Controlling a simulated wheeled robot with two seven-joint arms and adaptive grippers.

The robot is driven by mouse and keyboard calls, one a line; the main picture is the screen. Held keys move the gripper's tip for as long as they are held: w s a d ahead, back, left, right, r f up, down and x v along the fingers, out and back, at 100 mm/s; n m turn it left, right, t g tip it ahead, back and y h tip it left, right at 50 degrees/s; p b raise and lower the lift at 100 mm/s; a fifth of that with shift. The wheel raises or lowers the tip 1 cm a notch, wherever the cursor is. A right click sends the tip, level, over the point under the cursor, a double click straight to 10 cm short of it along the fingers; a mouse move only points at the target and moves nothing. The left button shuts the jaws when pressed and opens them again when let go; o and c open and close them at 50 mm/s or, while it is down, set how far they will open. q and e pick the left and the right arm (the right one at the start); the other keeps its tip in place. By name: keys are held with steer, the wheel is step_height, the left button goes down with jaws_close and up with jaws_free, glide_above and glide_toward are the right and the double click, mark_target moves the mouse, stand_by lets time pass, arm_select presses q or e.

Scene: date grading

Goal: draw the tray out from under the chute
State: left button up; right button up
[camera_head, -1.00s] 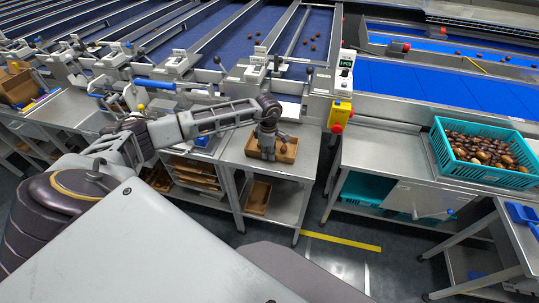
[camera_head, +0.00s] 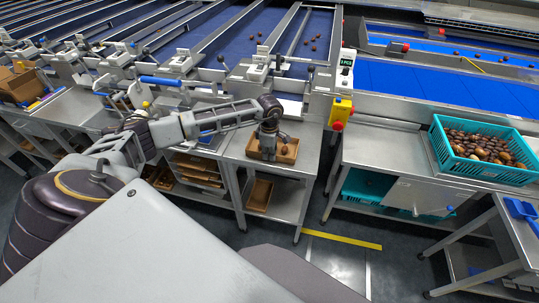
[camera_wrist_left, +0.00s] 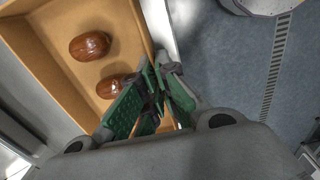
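The tray (camera_head: 296,157) is a shallow tan box on the steel stand, below the chute outlet (camera_head: 290,107) of the grading line. A few brown dates are in it; two glossy ones (camera_wrist_left: 90,45) show in the left wrist view. My left gripper (camera_head: 268,140) is at the tray from above. In the left wrist view its green-padded fingers (camera_wrist_left: 160,75) straddle one tray wall, one inside and one outside, and look closed on it. The tray lies flat on the stand as far as I can see. My right gripper is out of view.
The steel stand (camera_head: 305,150) has bare top beside the tray and another tan tray (camera_head: 259,195) on its lower shelf. A teal crate of dates (camera_head: 437,150) stands on the bench at right. A yellow control box (camera_head: 341,112) is close by, right of the tray.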

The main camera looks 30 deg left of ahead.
arm_select(q)
steer(key=o, duration=0.5)
steer(key=shift+r, duration=6.05)
